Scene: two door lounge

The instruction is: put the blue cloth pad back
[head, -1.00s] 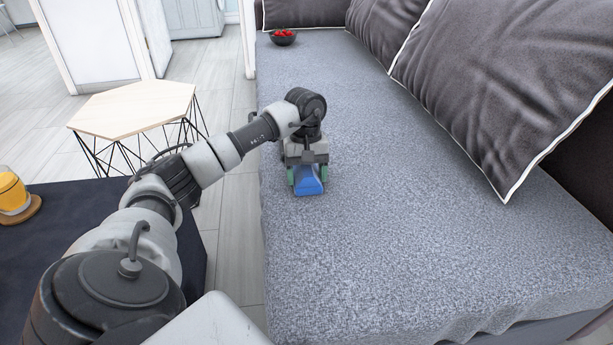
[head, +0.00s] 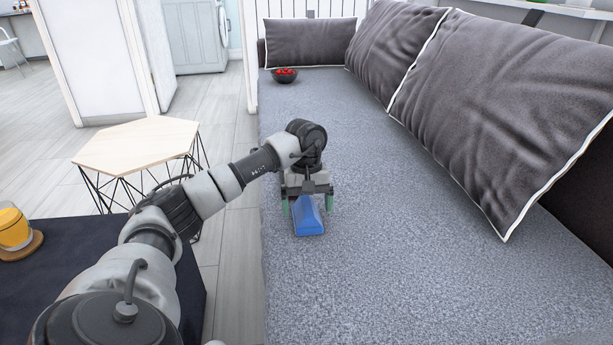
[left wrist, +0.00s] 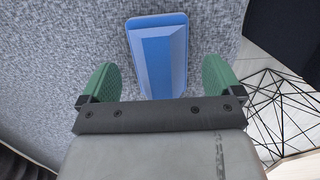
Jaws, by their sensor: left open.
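The blue cloth pad (head: 308,220) lies on the grey sofa seat (head: 400,240), near the seat's left edge. In the left wrist view the pad (left wrist: 160,50) is a blue block with a raised ridge, lying on the grey fabric. My left gripper (head: 307,208) is open at the pad's far end. Its green fingertips (left wrist: 160,80) stand apart on either side of the pad's near end, with gaps on both sides. My right gripper is not in view.
A dark bowl of red fruit (head: 284,76) sits at the sofa's far end. Dark cushions (head: 510,110) line the right side. A hexagonal wooden table (head: 135,145) and a dark table with a yellow jar (head: 14,228) stand left. The seat's middle is clear.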

